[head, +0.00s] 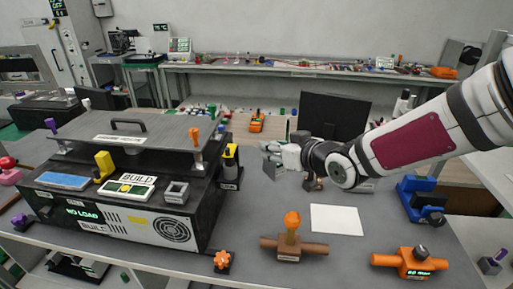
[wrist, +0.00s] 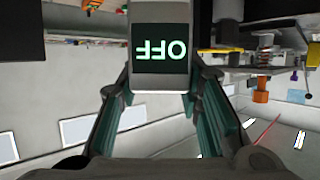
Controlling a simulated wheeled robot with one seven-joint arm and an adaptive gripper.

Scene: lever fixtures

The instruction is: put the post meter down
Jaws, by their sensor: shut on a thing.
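The post meter (wrist: 161,45) is a pale grey block with a dark screen, and its green-white "OFF" reads upside down in the wrist view. My gripper (wrist: 157,82) is shut on it, with a finger on each side. In the head view my gripper (head: 284,155) is over the back middle of the grey bench (head: 270,215), pointing left. A small grey part (head: 271,161) shows at its fingertips. Whether the meter touches anything beneath it is hard to tell.
A dark machine (head: 110,185) reading "NO LOAD" fills the left. A white sheet (head: 336,219) lies right of centre. In front are an orange-handled pipe valve (head: 292,238) and an orange fixture (head: 409,262). A blue fixture (head: 421,198) is at right, a black monitor (head: 334,117) behind.

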